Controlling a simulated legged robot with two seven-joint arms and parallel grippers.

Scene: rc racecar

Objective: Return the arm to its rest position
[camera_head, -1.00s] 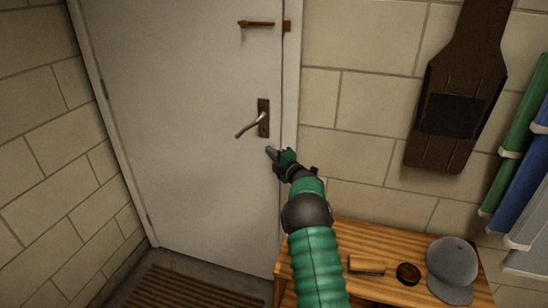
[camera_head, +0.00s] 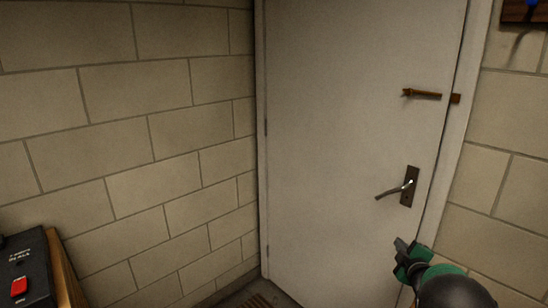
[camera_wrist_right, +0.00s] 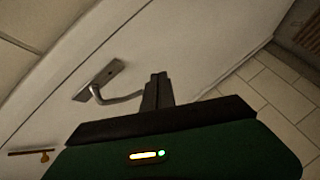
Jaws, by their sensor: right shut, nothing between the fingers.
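My right gripper (camera_head: 402,246) is at the lower right of the head view, on a green and black arm. It is shut and empty, just below the door handle and in front of the door. In the right wrist view its closed fingers (camera_wrist_right: 157,92) point at the door, with the handle (camera_wrist_right: 115,92) to their left. The white door (camera_head: 350,130) is closed. Its handle (camera_head: 396,190) sits on a dark plate and tilts down to the left. A brown bolt (camera_head: 425,94) is above the handle. My left gripper is out of view.
A block wall (camera_head: 130,130) fills the left. A black case (camera_head: 28,268) with a red switch stands on a wooden surface at lower left. A slatted mat (camera_head: 256,301) lies at the door's foot. A dark item (camera_head: 524,12) hangs at the upper right.

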